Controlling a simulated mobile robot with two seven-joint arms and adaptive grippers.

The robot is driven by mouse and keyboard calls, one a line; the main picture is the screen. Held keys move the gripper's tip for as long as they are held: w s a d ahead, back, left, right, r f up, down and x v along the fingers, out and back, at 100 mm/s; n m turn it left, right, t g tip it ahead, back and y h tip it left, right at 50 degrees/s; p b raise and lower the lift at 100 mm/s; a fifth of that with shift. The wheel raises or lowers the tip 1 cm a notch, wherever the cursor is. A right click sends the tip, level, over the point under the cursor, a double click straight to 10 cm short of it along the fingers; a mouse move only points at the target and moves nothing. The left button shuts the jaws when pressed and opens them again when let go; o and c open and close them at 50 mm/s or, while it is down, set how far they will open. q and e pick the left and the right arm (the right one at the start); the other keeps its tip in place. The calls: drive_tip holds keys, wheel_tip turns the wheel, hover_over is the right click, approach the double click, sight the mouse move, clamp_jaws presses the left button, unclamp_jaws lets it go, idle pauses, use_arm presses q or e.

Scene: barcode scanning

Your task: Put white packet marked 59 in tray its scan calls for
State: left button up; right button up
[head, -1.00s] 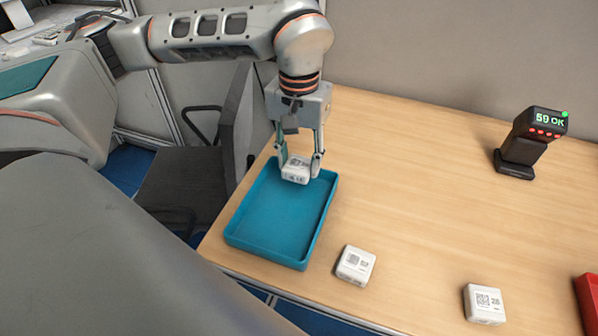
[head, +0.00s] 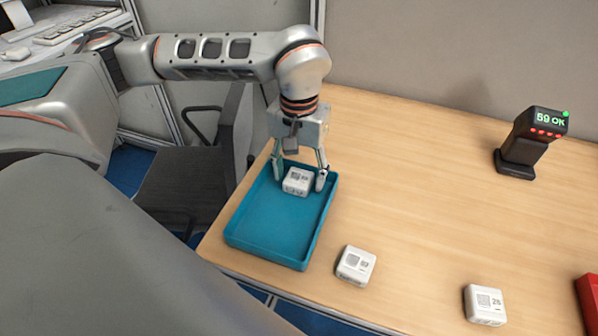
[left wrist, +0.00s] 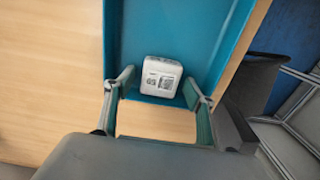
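The white packet (head: 297,182) with a barcode label lies in the far end of the blue tray (head: 270,232). It also shows in the left wrist view (left wrist: 161,77), close to the tray's end wall, with a number that looks like 59. My left gripper (head: 299,178) is open, with a finger on each side of the packet and gaps between. The black scanner (head: 524,148) at the right shows "59 OK" with a green light. My right gripper is out of view.
Two other white packets lie on the wooden table: one (head: 356,265) just right of the tray and one marked 28 (head: 485,305) further right. A red tray (head: 588,300) is cut off at the right edge. The table's middle is clear.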

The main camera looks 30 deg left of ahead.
sight(299, 176)
use_arm(q)
drive_tip(key=shift+r, duration=0.1)
wheel_tip(299, 176, up, 12)
drive_tip(key=shift+p, duration=0.45)
idle(0.6)
